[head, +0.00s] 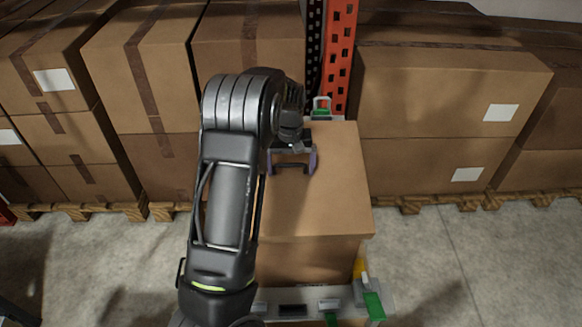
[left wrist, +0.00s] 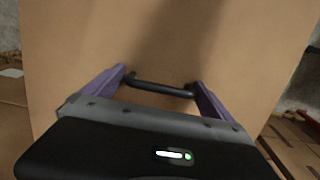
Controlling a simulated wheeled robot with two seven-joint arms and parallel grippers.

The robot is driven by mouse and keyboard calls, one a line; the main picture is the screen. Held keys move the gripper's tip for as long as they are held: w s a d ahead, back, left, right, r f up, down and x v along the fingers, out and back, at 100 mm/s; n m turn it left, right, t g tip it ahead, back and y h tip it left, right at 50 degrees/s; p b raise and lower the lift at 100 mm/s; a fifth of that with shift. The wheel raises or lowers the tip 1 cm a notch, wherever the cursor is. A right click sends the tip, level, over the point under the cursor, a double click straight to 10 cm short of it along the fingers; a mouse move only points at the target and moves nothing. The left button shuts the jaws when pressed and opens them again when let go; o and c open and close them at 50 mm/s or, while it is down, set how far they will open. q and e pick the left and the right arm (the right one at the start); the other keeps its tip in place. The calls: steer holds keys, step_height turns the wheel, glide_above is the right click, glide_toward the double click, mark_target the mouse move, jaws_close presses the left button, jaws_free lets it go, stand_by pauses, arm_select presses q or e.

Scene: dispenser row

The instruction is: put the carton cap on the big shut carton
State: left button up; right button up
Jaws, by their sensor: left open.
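The carton cap (head: 335,205) is a wide flat brown lid with a black bar handle (head: 292,168) on top. It lies over the big shut carton (head: 305,262), whose front face shows below the cap's front edge. I cannot tell how closely the cap sits. My left gripper (head: 291,163) is open above the cap, its purple fingers at the two ends of the handle. In the left wrist view the handle (left wrist: 160,88) spans between the open fingertips, with the cap's brown surface (left wrist: 200,40) behind. My left arm hides the cap's left side. My right gripper is out of view.
A grey frame (head: 270,300) with green-tipped parts (head: 373,306) stands at the carton's front; another green part (head: 322,104) is behind it. Stacked brown boxes (head: 440,90) on pallets and an orange post (head: 340,55) stand behind. Concrete floor (head: 440,255) is clear at right.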

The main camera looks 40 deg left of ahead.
arm_select(q)
steer(key=shift+s+d+f, duration=0.1)
steer(key=shift+s+f, duration=0.25)
steer(key=shift+f, duration=0.35)
steer(key=r, duration=0.9)
steer(key=shift+w, duration=0.2)
steer(key=shift+r, duration=0.1)
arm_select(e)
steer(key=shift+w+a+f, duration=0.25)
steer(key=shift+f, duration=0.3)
